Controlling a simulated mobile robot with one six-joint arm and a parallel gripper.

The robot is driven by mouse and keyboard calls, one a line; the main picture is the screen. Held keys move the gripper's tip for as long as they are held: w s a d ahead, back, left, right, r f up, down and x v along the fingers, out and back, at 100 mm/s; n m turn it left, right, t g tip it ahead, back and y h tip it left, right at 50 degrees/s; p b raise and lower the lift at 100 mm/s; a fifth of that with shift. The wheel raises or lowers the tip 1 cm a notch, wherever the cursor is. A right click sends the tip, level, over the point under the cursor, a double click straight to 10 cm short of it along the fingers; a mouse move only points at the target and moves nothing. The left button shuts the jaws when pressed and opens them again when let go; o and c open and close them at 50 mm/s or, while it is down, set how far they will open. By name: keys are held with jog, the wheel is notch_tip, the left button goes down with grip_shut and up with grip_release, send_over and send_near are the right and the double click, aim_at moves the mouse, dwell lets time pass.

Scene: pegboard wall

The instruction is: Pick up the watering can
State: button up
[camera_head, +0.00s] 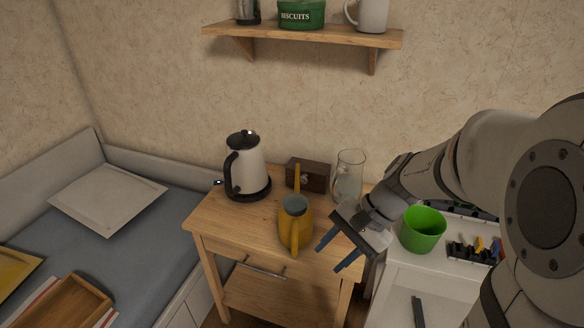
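A yellow watering can (294,227) stands on the small wooden table (222,212), near its front edge. Its opening shows at the top, and an upright yellow part rises behind it. My gripper (333,256) is to the right of the can, apart from it, over the table's right front area. Its two blue-grey fingers are spread, with nothing visible between them. My arm reaches in from the right.
A kettle (246,168) stands left of the can, a dark wooden box (308,174) and a glass jug (348,177) behind it. A green pot (422,230) stands on the white cabinet at right. A shelf (305,36) hangs above. A bed (110,245) is at left.

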aim_at(295, 252)
jog(key=w+f+m+t+y+b, duration=0.1)
jog(key=w+f+m+y+b, duration=0.1)
jog(key=w+f+m+y, duration=0.3)
jog(key=w+f+m+t+y+b, duration=0.2)
jog(key=w+m, duration=0.2)
jog(key=w, duration=0.3)
jog(key=f, duration=0.5)
jog(key=f+b, duration=0.1)
jog(key=f, duration=0.1)
jog(key=shift+w+a+f, duration=0.2)
jog(key=shift+a+f, duration=0.05)
jog(key=shift+f, duration=0.05)
jog(key=shift+x, duration=1.05)
jog(key=shift+b+x, duration=0.35)
jog(key=shift+x, duration=2.4)
jog(key=shift+c, duration=0.6)
jog(key=shift+s, duration=0.1)
grip_shut()
